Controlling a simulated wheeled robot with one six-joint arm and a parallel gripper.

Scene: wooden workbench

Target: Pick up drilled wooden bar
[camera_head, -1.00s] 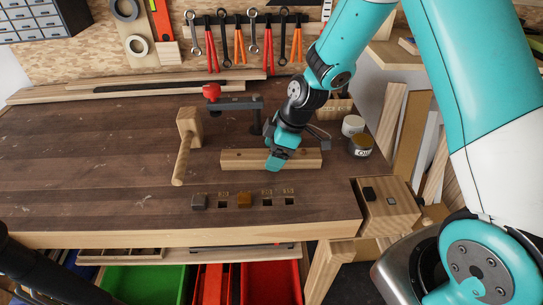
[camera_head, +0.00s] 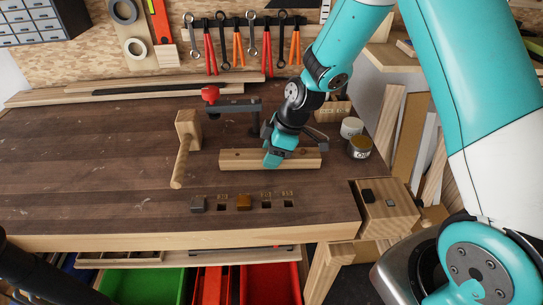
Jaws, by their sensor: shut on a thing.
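The drilled wooden bar (camera_head: 241,160) is a long light-brown block lying left to right on the right part of the workbench (camera_head: 90,180). My gripper (camera_head: 272,160) reaches down from above at about the bar's middle. One teal finger shows on the bar's near side; the far finger is hidden behind the bar and wrist. The gripper is shut on the bar. Any gap between bar and bench is too small to tell.
A wooden mallet (camera_head: 186,140) lies left of the bar. A red-handled clamp (camera_head: 212,97) is behind it. Two small tins (camera_head: 359,147) stand at right. Square holes with small blocks (camera_head: 243,202) line the front. Bare bench lies left.

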